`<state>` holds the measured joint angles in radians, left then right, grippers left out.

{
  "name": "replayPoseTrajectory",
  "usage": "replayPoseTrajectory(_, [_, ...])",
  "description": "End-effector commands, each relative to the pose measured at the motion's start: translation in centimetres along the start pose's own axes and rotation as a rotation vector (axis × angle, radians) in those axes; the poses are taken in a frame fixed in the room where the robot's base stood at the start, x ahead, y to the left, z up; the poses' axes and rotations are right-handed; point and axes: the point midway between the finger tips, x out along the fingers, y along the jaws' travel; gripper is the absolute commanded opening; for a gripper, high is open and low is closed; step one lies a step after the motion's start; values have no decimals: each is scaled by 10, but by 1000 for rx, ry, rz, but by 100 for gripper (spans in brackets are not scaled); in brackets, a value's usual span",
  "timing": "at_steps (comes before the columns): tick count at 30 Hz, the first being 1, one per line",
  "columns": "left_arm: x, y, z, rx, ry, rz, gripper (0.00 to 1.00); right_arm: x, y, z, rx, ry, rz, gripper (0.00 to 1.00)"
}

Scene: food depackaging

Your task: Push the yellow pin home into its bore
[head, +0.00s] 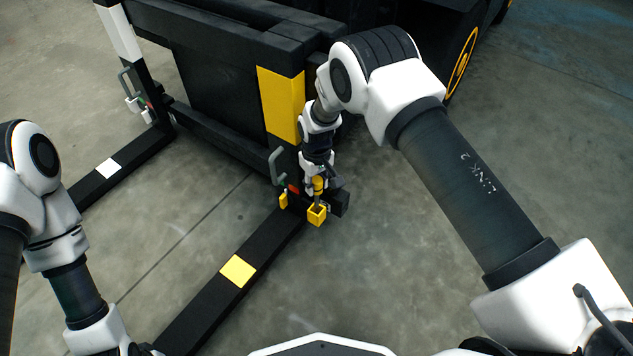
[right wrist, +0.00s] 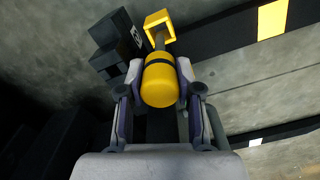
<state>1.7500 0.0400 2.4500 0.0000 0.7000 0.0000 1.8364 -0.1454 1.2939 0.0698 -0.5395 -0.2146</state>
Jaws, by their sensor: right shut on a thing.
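The yellow pin (right wrist: 160,84) has a thick yellow grip with a dark band and a thin grey shank. It also shows in the head view (head: 318,184), upright at the foot of the black fork frame. My right gripper (head: 318,180) is shut on its grip, one finger on each side in the right wrist view (right wrist: 161,92). The shank points at the square yellow collar (head: 317,215), which shows as a hollow frame in the right wrist view (right wrist: 158,17). The shank's end meets the collar's opening; its depth is unclear. My left gripper is out of view.
A black fork (head: 205,315) with a yellow patch runs towards me from the frame. A grey bent handle (head: 275,165) stands just left of my right gripper. A second fork (head: 92,188) has a white patch. Concrete floor lies open to the right.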

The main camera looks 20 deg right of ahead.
Motion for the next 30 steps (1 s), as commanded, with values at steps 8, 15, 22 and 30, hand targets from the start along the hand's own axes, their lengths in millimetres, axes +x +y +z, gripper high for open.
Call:
replayPoseTrajectory(8, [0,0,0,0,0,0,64,0,0,0,0,0,0,0])
replayPoseTrajectory(15, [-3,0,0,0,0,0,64,-1,0,0,0,0,0,0])
replayPoseTrajectory(22, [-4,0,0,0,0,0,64,0,0,0,0,0,0,0])
replayPoseTrajectory(30, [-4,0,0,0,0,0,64,0,0,0,0,0,0,0])
